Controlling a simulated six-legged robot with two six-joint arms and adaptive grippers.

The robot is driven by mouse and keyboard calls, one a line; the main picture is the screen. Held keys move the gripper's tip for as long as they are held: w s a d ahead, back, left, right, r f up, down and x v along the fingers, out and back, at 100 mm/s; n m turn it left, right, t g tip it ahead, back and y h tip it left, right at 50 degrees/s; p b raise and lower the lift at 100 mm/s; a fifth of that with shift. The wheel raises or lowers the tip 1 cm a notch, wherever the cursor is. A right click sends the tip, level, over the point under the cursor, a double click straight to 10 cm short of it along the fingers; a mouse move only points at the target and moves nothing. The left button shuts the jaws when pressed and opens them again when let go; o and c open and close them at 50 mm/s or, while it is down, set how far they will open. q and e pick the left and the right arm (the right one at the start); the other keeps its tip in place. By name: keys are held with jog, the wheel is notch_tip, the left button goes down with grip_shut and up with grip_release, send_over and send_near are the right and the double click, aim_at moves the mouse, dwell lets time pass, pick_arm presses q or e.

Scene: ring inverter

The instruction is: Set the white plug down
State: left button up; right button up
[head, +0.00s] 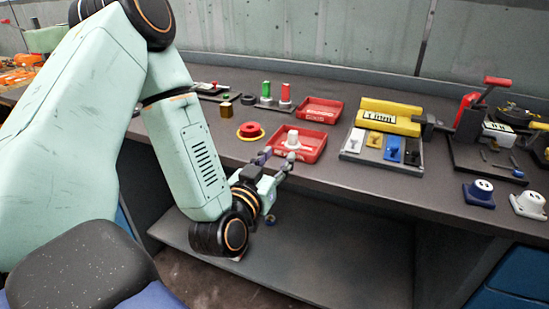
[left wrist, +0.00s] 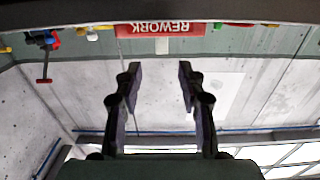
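The white plug (head: 292,140) stands in the front red tray (head: 312,154) on the bench. My left gripper (head: 277,163) is just in front of that tray, at the bench's front edge. In the left wrist view my left gripper (left wrist: 160,68) has its two dark fingers apart with nothing between them. That view looks upside down, and the tray's red wall (left wrist: 160,29) reads "REWORK". A small white piece (left wrist: 162,46), which looks like the plug, shows against the tray's edge, apart from the fingers. My right gripper is not in view.
A second red tray (head: 321,110) lies behind. A yellow and red ring piece (head: 250,132) and green and red cylinders stand left. A grey holder (head: 383,160) with coloured pieces, a red-handled press (head: 484,100) and blue and white sockets stand right. A lower shelf (head: 300,265) lies under the bench.

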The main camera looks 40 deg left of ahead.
pick_arm(q)
jog(key=s+d+f+m+g+h, duration=0.15)
jog(key=s+d+f+g, duration=0.25)
jog(key=f, duration=0.5)
jog(key=s+d+f+m+g+h, duration=0.1)
jog(key=s+d+f+g+h, duration=0.25)
jog(key=f, duration=0.55)
jog(key=s+d+f+g, duration=0.1)
jog(key=s+f+g, duration=0.4)
jog(key=s, duration=0.6)
jog(key=s+d+f+g, duration=0.2)
jog(key=s+f+g, duration=0.3)
jog(key=s, duration=0.6)
jog(key=shift+f+y, duration=0.4)
jog(key=shift+f, duration=0.4)
jog(key=shift+s+n, duration=0.2)
jog(key=shift+n, duration=0.05)
